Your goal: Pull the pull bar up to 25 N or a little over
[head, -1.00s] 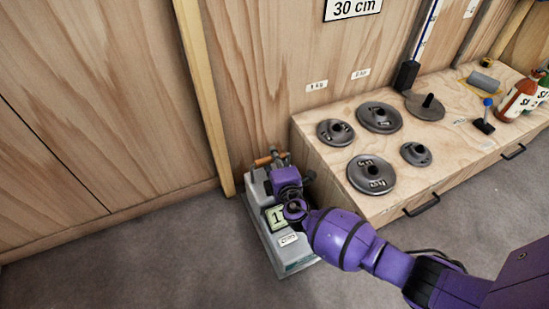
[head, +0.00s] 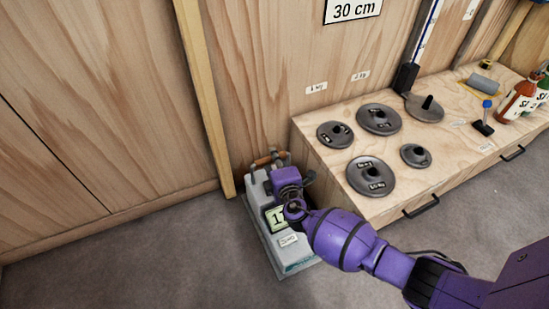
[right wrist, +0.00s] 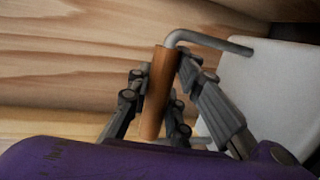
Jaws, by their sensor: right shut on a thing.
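The pull bar (head: 268,159) is a wooden grip on a bent metal rod, at the far end of a grey box-shaped force gauge (head: 296,252) on the floor. In the right wrist view the wooden grip (right wrist: 159,93) stands between the fingers of my right gripper (right wrist: 163,88), which is shut on it. In the head view the right gripper (head: 282,163) reaches over the gauge from above. The gauge's pale display (head: 276,217) shows a 1 at its left; my wrist hides the rest, so the full reading cannot be told. My left gripper is not in view.
A wooden bench (head: 340,190) with several dark weight plates stands right of the gauge. Bottles (head: 517,100) stand at its far right. A wooden wall (head: 260,70) rises behind the gauge. Grey floor (head: 150,265) is clear at left.

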